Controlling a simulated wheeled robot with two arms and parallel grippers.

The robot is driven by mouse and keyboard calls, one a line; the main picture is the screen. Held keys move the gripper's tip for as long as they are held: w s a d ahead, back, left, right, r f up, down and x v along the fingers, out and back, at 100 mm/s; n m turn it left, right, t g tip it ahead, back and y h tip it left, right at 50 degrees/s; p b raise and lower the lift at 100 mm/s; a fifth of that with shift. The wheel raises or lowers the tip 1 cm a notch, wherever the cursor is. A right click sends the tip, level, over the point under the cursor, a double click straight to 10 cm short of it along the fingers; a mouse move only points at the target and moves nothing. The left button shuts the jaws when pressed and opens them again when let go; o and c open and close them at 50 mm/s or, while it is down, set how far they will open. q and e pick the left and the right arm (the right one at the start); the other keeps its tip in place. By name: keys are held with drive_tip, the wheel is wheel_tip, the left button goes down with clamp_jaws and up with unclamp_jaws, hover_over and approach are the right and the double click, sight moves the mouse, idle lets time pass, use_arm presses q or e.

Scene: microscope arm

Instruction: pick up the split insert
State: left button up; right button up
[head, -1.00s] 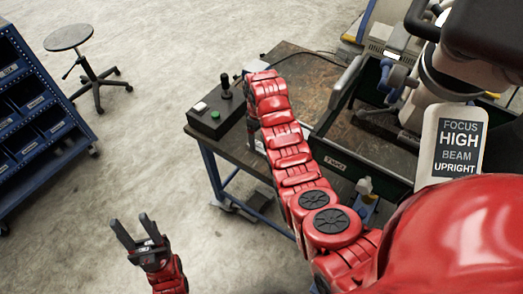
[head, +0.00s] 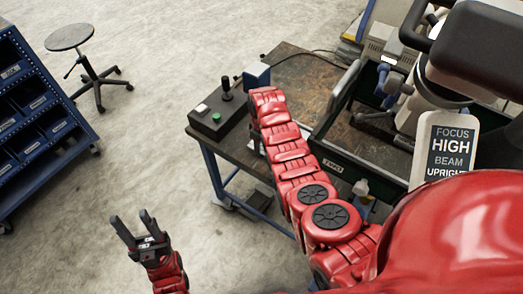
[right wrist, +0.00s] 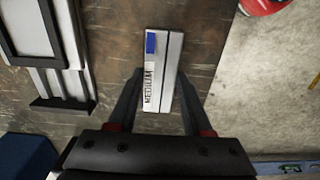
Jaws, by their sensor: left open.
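The split insert (right wrist: 169,48) is a flat pale-grey piece with a long dividing line, a blue patch and the label MEDIUM. In the right wrist view it lies on the dark worn tabletop. My right gripper (right wrist: 160,72) is open, with one finger on each side of the insert's near half. I cannot tell whether the fingertips touch it. My left gripper (head: 134,230) is open and empty over the floor, away from the table.
A control box (head: 216,116) with a joystick stands on the table's left corner, beside a blue block (head: 256,74). A dark-framed tray (right wrist: 38,35) lies left of the insert. A large microscope (head: 470,55) stands at the right. A stool (head: 70,38) and blue bin rack (head: 35,110) stand left.

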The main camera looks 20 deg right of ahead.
clamp_jaws()
idle(1.0)
